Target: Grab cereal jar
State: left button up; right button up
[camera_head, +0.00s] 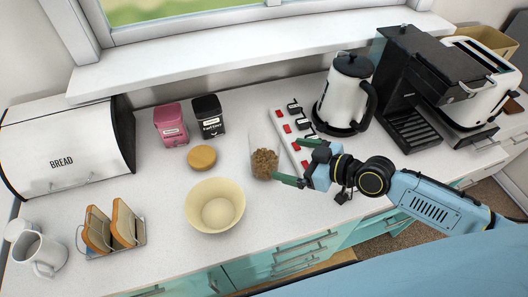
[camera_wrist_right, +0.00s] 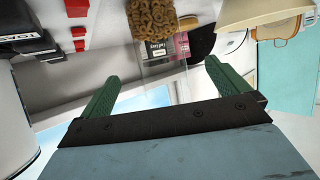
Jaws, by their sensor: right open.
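The cereal jar (camera_head: 264,161) is a clear container with brown ring cereal in its lower part. It stands upright on the white counter, right of the cream bowl. My right gripper (camera_head: 288,161) is open just to the right of the jar, with its green fingers pointing left at it. In the right wrist view, the jar (camera_wrist_right: 160,26) appears upside down ahead of the open fingers, in line with the gap between them. I cannot tell whether the fingertips reach beside the glass. My left gripper is not in view.
A cream bowl (camera_head: 214,206) and a round wooden lid (camera_head: 201,157) are left of the jar. A power strip (camera_head: 290,135) with red switches lies close behind my gripper. A kettle (camera_head: 345,95) and coffee machine (camera_head: 405,90) stand back right. Pink (camera_head: 171,125) and black (camera_head: 208,115) canisters stand behind.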

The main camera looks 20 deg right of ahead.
aim_at(279, 155)
jog(key=x, duration=0.2)
jog(key=shift+w+a+f, duration=0.1)
jog(key=shift+w+a, duration=0.1)
jog(key=shift+w, duration=0.05)
jog(key=shift+x, duration=0.85)
jog(key=x, duration=0.3)
jog(key=shift+w+f+p, duration=0.2)
jog(key=shift+f+p, duration=0.05)
jog(key=shift+p, duration=0.1)
jog(key=shift+w+a+f, duration=0.15)
jog(key=shift+a, duration=0.05)
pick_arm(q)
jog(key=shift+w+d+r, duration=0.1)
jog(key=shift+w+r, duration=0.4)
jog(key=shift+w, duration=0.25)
pick_arm(e)
jog(key=c, duration=1.2)
jog(key=shift+c, duration=0.4)
